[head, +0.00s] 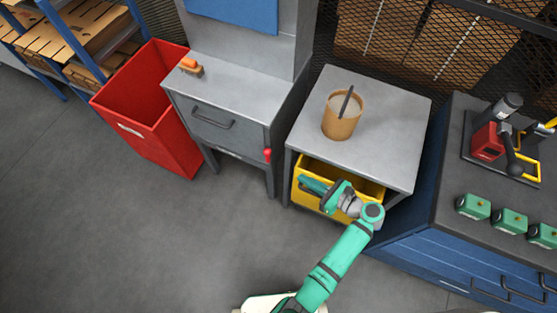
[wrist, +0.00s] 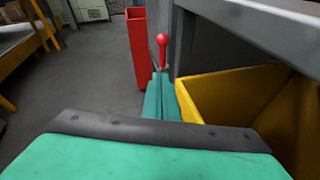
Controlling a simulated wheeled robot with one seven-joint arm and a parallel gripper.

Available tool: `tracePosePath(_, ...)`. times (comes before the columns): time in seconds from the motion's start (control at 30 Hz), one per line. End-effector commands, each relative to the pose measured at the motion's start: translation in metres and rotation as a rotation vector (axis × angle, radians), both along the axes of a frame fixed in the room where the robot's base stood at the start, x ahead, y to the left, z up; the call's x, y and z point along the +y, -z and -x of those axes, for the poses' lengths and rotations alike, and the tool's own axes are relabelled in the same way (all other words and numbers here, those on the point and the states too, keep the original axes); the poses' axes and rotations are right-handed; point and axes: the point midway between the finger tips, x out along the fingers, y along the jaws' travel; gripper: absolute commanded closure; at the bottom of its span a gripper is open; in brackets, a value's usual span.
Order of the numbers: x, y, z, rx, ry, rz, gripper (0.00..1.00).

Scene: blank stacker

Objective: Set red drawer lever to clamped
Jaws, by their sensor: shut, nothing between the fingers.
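The red lever (head: 267,155) is at the front right corner of the grey drawer cabinet (head: 235,90). In the wrist view its round red knob (wrist: 162,40) is at the top, with a short red stem below it, just past my fingertips. My gripper (head: 303,181) is shut and empty, to the right of the lever and in front of the yellow bin. In the wrist view its teal fingers (wrist: 161,80) are together and point toward the lever. I cannot tell whether they touch it; the head view shows a gap.
The yellow bin (head: 370,187) sits under the grey table (head: 400,150), close beside my gripper. A tan cup (head: 340,122) stands on that table. A red bin (head: 160,145) is left of the cabinet. The floor (head: 150,240) in front is clear.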

Motion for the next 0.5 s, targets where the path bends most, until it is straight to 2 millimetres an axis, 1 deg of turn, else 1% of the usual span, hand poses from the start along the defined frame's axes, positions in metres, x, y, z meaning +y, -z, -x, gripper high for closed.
tracePosePath(0.27, 0.004, 0.002, -0.003, 0.001, -0.002, 0.002, 1.0)
tracePosePath(0.37, 0.012, 0.005, -0.01, 0.001, -0.002, 0.001, 1.0)
tracePosePath(0.5, 0.029, 0.012, -0.026, 0.001, -0.002, 0.001, 1.0)
